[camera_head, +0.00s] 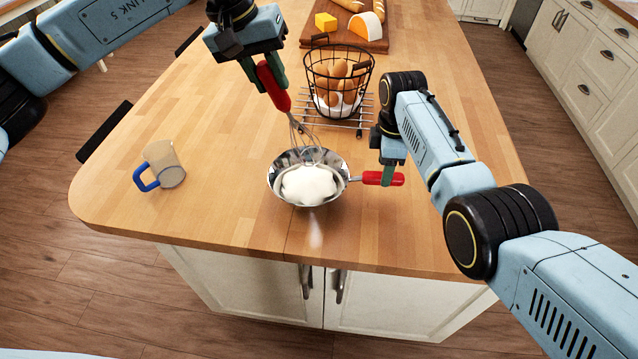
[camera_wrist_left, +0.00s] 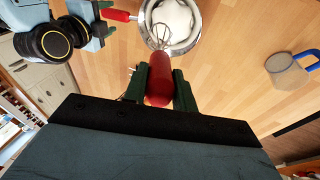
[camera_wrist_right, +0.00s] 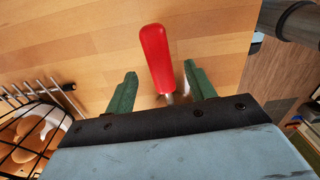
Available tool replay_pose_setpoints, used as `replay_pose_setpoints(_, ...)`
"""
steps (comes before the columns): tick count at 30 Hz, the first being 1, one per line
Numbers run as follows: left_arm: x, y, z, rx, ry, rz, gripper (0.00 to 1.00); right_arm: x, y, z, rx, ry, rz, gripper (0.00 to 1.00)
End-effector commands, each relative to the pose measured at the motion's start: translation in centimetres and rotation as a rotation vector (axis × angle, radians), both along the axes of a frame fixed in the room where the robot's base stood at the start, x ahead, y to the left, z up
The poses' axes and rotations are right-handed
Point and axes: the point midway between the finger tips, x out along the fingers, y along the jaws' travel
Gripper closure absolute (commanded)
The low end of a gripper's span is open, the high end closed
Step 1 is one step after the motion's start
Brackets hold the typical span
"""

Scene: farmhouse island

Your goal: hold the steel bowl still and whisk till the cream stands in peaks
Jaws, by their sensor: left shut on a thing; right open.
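The steel bowl (camera_head: 331,199) stands on the wooden island with a mound of white cream (camera_head: 307,185) in it. Its red handle (camera_head: 384,179) points right. The whisk (camera_head: 299,130) is tilted, its wires at the bowl's far rim; in the left wrist view they overlap the bowl's edge. My left gripper (camera_head: 270,88) is shut on the whisk's red grip (camera_wrist_left: 160,84). My right gripper (camera_head: 393,170) is open around the bowl's handle; in the right wrist view the red handle (camera_wrist_right: 157,58) lies between the fingers with gaps on both sides.
A wire basket of eggs (camera_head: 338,80) stands on a metal rack (camera_head: 350,122) behind the bowl. A board (camera_head: 350,38) with cheese and bread is at the back. A clear mug with a blue handle (camera_head: 162,165) stands at the left. The island between mug and bowl is clear.

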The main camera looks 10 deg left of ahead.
Motion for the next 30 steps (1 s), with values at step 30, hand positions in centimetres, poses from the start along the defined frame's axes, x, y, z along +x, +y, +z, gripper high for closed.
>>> replay_pose_setpoints(30,0.0,0.0,0.0,0.0,-0.001,0.0,1.0,0.0,0.0,6.2,0.0,-0.001,0.0,0.45)
